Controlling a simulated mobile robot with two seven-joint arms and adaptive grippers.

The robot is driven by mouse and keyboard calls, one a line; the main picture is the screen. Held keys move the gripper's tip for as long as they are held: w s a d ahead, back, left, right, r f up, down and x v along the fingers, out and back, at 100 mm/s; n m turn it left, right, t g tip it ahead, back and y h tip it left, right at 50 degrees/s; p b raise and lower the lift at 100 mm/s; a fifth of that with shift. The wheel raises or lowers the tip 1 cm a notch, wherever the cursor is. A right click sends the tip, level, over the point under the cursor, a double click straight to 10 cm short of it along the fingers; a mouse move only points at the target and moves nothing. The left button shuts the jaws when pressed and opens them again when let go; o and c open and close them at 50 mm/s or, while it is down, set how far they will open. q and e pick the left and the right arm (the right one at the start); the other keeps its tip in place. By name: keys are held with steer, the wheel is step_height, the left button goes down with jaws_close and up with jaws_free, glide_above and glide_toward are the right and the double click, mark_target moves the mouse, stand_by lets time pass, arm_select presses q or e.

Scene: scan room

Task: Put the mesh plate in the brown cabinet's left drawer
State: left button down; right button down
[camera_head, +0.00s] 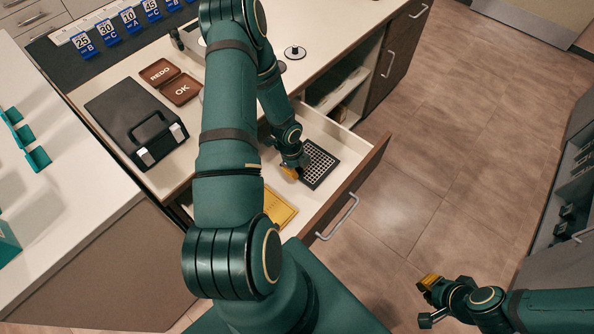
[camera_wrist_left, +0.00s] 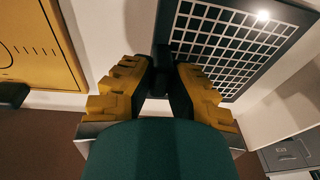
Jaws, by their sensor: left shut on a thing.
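The mesh plate (camera_head: 322,158), a dark plate with a white grid, is inside the open drawer with a brown front (camera_head: 345,196). It fills the upper right of the left wrist view (camera_wrist_left: 232,42). My left gripper (camera_head: 292,171) reaches down into the drawer and is shut on a dark part at the plate's near end, between its yellow fingers (camera_wrist_left: 165,88). I cannot tell whether the plate rests on the drawer floor. My right gripper (camera_head: 428,300) is over the floor at lower right, away from the drawer; its jaw opening is unclear.
A yellow plate (camera_head: 277,208) lies in the drawer, left of my left gripper. On the counter are a black case (camera_head: 133,120), brown REDO and OK trays (camera_head: 180,90), blue number tags (camera_head: 108,32) and a small round weight-like object (camera_head: 295,52).

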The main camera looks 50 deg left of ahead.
arm_select(q)
steer(key=shift+f, duration=0.25)
steer(key=shift+r, duration=0.1)
steer(key=c, duration=1.1)
jaws_free()
step_height(320, 180, up, 12)
steer(key=s+a+p, duration=0.1)
steer(key=p, duration=0.2)
steer(key=shift+a, duration=0.35)
